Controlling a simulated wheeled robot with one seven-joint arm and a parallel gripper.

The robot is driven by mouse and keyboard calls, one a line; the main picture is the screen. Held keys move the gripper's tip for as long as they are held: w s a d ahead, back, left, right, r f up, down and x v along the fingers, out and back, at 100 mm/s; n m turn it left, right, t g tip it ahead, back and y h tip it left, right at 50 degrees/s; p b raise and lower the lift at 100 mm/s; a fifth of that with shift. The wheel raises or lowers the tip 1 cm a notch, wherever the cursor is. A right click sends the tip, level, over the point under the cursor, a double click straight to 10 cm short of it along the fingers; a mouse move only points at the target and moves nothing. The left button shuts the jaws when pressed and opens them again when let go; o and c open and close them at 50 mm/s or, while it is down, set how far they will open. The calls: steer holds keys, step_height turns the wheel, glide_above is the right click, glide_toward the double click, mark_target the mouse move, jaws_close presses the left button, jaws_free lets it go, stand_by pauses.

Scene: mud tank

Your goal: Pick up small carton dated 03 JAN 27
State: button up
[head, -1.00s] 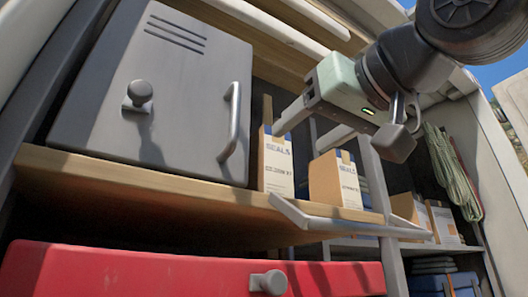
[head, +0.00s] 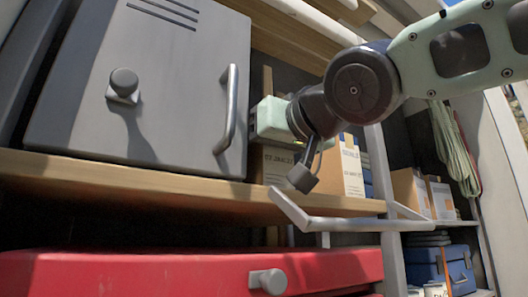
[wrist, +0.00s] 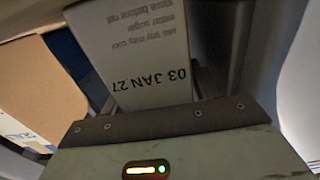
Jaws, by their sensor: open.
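The small carton (wrist: 140,50) printed "03 JAN 27" shows upside down in the wrist view, pale grey with dark print. It fills the space ahead of my gripper (wrist: 158,92), whose grey fingers show in part at either side of it. In the head view this carton (head: 268,170) stands on the wooden shelf beside the grey cabinet. My gripper (head: 268,120) is in front of its upper part and hides much of it. The jaws are open around or just before the carton; contact cannot be told.
A second carton (head: 342,170) stands just right of it, its brown side also at the left of the wrist view (wrist: 30,95). The grey cabinet (head: 150,80) with its handle (head: 228,110) is close on the left. A metal rail (head: 330,224) runs along the shelf front.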

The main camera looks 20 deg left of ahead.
steer(key=c, duration=0.9)
steer(key=shift+r, duration=0.1)
step_height(320, 180, up, 28)
steer(key=p, duration=1.3)
steer(key=shift+d, duration=0.1)
